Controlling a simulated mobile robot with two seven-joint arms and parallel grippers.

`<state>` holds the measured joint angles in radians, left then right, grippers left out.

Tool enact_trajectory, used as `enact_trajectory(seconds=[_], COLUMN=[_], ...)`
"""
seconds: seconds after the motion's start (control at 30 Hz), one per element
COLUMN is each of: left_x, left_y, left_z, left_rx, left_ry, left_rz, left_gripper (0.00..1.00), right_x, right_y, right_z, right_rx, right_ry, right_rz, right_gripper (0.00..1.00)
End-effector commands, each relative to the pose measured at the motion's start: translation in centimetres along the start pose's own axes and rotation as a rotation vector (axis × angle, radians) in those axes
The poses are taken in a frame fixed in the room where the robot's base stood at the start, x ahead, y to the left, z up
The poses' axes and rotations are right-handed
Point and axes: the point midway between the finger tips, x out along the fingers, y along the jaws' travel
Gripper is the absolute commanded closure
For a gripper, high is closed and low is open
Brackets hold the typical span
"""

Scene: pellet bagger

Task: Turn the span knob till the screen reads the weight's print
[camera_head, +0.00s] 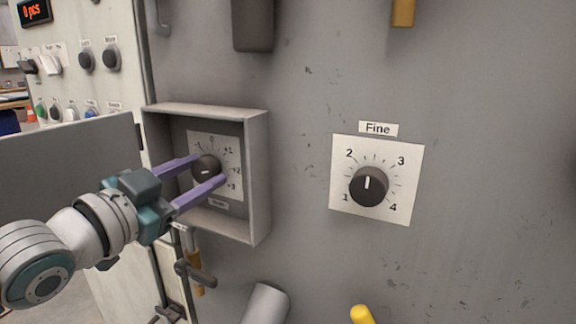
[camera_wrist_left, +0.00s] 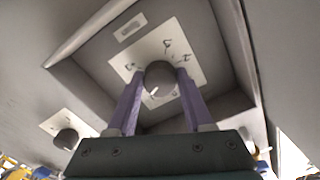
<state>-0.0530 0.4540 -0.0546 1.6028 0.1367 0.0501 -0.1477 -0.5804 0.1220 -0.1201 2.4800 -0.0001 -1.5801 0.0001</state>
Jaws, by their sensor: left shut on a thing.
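The dark round knob (camera_head: 206,165) sits on a white dial plate (camera_head: 235,190) inside an open grey box on the panel. The dial has 0 at its top and +1, +2, +3 down its right side; the small label below is too blurred to read. My left gripper (camera_head: 209,169), with purple fingers, reaches into the box and is shut on this knob, one finger on each side. The left wrist view also shows the knob (camera_wrist_left: 159,79) between the fingertips. A small screen (camera_head: 34,11) at the top left reads "0 pcs" in orange. No printed weight shows. My right gripper is out of view.
The box rim (camera_head: 259,180) surrounds the fingers closely. Right of it is a Fine knob (camera_head: 369,186) on a 1-to-4 dial. A grey door (camera_head: 65,160) stands open at left. Handles and a yellow-tipped part (camera_head: 361,315) lie below.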

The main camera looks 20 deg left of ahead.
Motion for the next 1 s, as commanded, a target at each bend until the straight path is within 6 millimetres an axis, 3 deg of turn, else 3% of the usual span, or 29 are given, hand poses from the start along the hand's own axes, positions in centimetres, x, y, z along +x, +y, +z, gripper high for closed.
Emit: enact_trajectory(seconds=[0.47, 0.5, 0.73, 1.0], left_x=[0.02, 0.02, 0.01, -0.13], left_y=[0.0, 0.0, -0.01, 0.0], left_z=[-0.09, -0.08, -0.05, -0.02], left_rx=[0.012, 0.011, 0.011, 0.011], left_ry=[0.003, 0.003, 0.001, 0.0], left_rz=[0.0, 0.0, 0.0, 0.0], left_gripper=[1.0, 0.44, 0.19, 0.19], right_x=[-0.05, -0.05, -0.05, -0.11], right_y=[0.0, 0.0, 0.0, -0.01], right_z=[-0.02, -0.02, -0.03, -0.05], right_rx=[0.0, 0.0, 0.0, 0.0], right_ry=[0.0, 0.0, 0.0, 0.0], right_rz=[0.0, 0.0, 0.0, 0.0], right_gripper=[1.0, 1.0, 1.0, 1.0])
